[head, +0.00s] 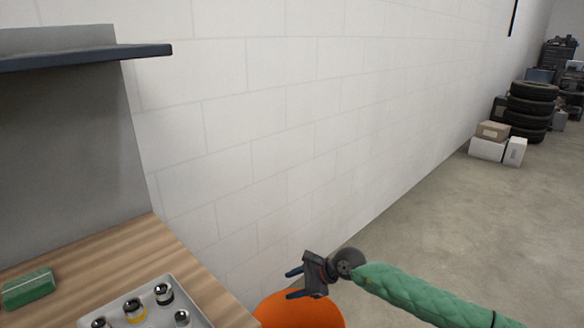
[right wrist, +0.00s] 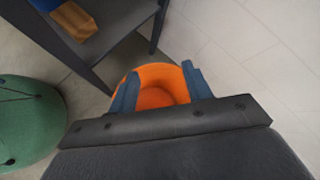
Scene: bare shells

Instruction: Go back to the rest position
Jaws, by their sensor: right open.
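My right gripper (head: 294,284) is open and empty. It hangs in the air past the right edge of the wooden worktop, in front of the white wall and above a round orange container. In the right wrist view its two blue-grey fingers (right wrist: 160,92) are spread apart, with the orange container below and between them. My right arm, in a green padded sleeve, comes in from the lower right of the head view. My left gripper is not in view.
The orange container (head: 290,312) stands beside the wooden worktop (head: 120,262). On the worktop are a grey tray (head: 190,300) with several small capped cylinders and a green block (head: 28,287). A shelf (head: 90,57) juts out above. Boxes (head: 488,149) and tyres (head: 532,105) stand far right; the floor before them is clear.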

